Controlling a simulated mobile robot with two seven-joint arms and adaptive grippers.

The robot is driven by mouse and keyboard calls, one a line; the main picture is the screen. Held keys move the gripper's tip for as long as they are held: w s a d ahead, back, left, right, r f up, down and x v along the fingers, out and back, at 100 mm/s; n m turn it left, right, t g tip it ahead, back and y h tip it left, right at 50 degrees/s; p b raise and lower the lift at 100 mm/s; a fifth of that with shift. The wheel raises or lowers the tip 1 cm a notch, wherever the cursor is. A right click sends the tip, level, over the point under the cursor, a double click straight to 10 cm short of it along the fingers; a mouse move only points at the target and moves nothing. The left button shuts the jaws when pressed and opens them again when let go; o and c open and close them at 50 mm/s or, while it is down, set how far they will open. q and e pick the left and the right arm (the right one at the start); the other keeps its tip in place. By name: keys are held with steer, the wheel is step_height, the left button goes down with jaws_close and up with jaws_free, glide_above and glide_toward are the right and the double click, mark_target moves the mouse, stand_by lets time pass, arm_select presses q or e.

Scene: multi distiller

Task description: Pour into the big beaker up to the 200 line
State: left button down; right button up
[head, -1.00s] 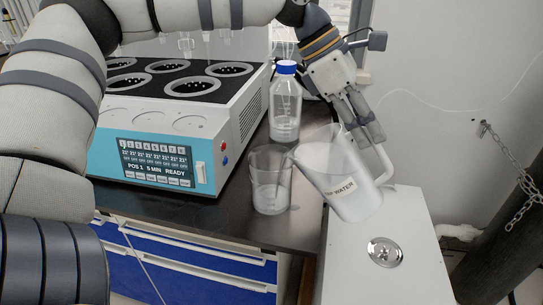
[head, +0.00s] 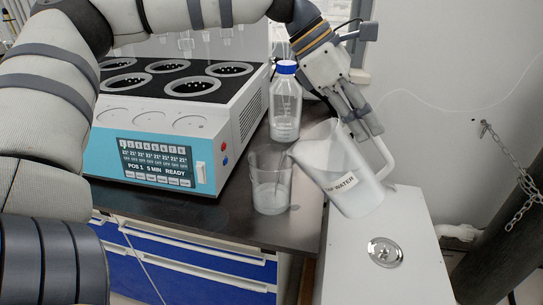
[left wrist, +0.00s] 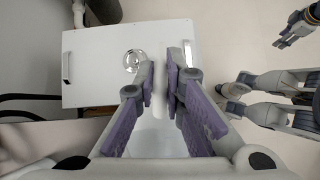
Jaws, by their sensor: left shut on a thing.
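The big beaker (head: 270,188) is clear glass and stands upright on the dark bench in the head view, with clear liquid in its lower part. Its graduation lines are too faint to read. A translucent white pitcher with a water label (head: 350,192) is tilted left, its spout at the beaker's right rim. My left gripper (head: 366,125) is shut on the pitcher's handle, on the pitcher's right side. The left wrist view shows its fingers (left wrist: 160,85) around the pale handle. My right gripper (left wrist: 287,38) seems to show at the upper right there; its jaw state is unclear.
A blue-capped bottle (head: 285,105) with clear liquid stands behind the beaker. The distiller (head: 150,140) with its lit panel is to the left. A white cabinet (head: 390,275) with a round metal fitting is below and right of the pitcher. A chain hangs on the right wall.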

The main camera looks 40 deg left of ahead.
arm_select(q)
steer(key=shift+s+a+r+h, duration=0.1)
steer(key=shift+a+r+h, duration=0.1)
steer(key=shift+r, duration=0.3)
steer(key=shift+s+a+r+h, duration=0.1)
steer(key=shift+a+r+h, duration=0.1)
steer(key=shift+r, duration=0.25)
stand_by(0.4)
steer(key=shift+a+t, duration=0.2)
steer(key=shift+t, duration=0.1)
stand_by(0.8)
steer(key=shift+h, duration=0.3)
